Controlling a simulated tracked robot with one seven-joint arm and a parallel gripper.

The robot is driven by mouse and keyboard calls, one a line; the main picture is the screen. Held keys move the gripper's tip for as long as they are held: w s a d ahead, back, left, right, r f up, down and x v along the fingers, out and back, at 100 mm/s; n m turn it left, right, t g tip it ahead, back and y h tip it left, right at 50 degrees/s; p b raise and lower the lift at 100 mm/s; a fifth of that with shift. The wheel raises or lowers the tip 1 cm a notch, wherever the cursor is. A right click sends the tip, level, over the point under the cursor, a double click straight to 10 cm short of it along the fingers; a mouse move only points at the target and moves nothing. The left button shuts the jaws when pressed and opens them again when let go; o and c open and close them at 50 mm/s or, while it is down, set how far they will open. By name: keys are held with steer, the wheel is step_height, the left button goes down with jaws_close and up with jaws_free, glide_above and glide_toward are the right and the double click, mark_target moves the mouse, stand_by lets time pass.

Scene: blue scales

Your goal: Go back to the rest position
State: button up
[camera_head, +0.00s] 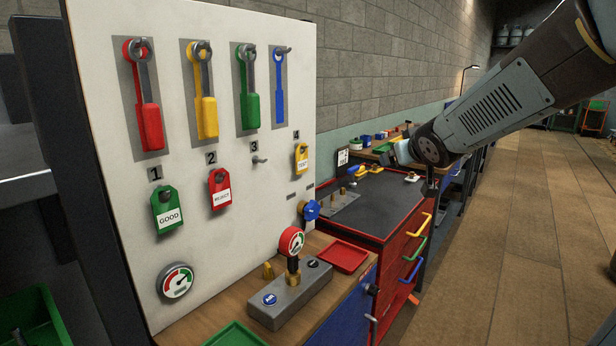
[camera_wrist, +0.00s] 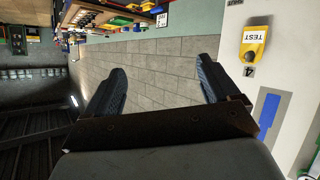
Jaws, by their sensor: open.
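My gripper (camera_wrist: 162,82) is open in the wrist view, with its two dark fingers wide apart and nothing between them. In the head view my arm comes in from the upper right, and my gripper (camera_head: 397,153) is small, held above the dark top of the red cabinet (camera_head: 390,195). It is apart from the white tool board (camera_head: 230,30). The fingertips are hard to make out in the head view.
The board holds red, yellow, green and blue wrenches, several tags, including a yellow TEST tag (camera_head: 301,158), and a gauge (camera_head: 176,282). A block with a red gauge (camera_head: 291,242) and a red tray (camera_head: 343,256) are on the wooden bench. Open floor (camera_head: 500,240) lies right.

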steer(key=s+f+m+g, duration=0.1)
steer(key=s+f+g, duration=0.1)
steer(key=s, duration=1.2)
steer(key=s+f+m+g, duration=0.2)
steer(key=s+g, duration=0.3)
steer(key=s, duration=0.8)
steer(key=shift+s+d+f, duration=0.4)
steer(key=shift+f, duration=0.1)
